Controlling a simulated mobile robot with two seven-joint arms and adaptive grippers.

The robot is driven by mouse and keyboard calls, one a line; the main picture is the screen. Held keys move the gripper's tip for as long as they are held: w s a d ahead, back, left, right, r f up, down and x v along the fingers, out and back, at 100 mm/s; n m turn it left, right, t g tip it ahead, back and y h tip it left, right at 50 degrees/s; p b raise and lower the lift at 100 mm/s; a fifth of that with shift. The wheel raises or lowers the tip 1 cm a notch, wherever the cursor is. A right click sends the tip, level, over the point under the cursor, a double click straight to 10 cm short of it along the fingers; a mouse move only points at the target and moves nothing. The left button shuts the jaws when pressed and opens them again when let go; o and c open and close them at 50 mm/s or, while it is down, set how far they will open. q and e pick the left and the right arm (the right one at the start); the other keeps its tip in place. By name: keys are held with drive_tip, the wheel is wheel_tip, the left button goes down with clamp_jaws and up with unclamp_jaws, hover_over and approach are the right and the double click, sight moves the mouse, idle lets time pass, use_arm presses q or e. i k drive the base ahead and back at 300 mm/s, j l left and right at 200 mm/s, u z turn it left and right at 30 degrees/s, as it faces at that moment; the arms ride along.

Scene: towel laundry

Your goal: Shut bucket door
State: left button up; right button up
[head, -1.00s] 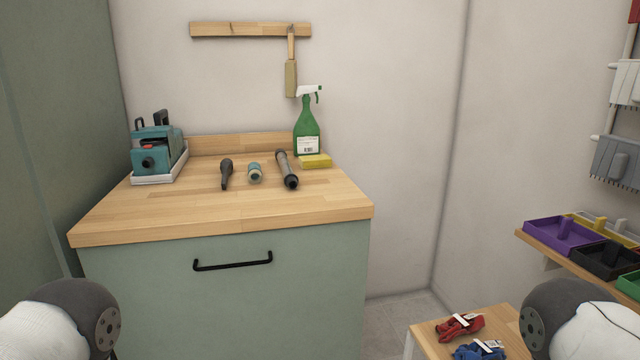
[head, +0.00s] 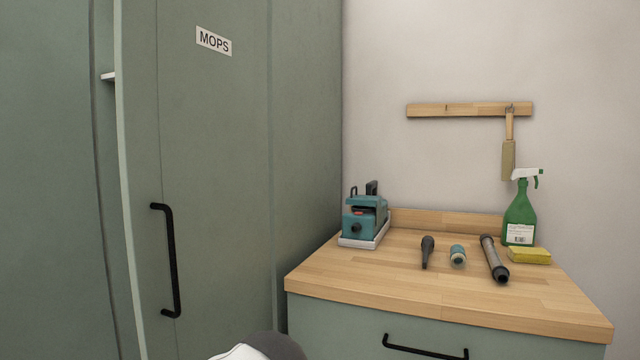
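A tall green cabinet fills the left of the head view. A door labelled "MOPS" (head: 205,130) with a black vertical handle (head: 168,260) is on it. Left of this door is a pale vertical edge with a gap behind it, where a small white shelf end (head: 108,76) shows. I see no label reading bucket, and cannot tell how far any door there stands open. Part of one of my arms shows at the bottom edge; neither gripper is in view.
A wooden-topped green counter (head: 440,300) with a black drawer handle (head: 425,347) stands at the right. It carries a teal machine (head: 362,217) on a white tray, a green spray bottle (head: 519,215), a yellow sponge (head: 529,256) and small tool parts. A brush (head: 508,155) hangs above.

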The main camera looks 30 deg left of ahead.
sight(55, 302)
drive_tip(key=u, duration=1.5)
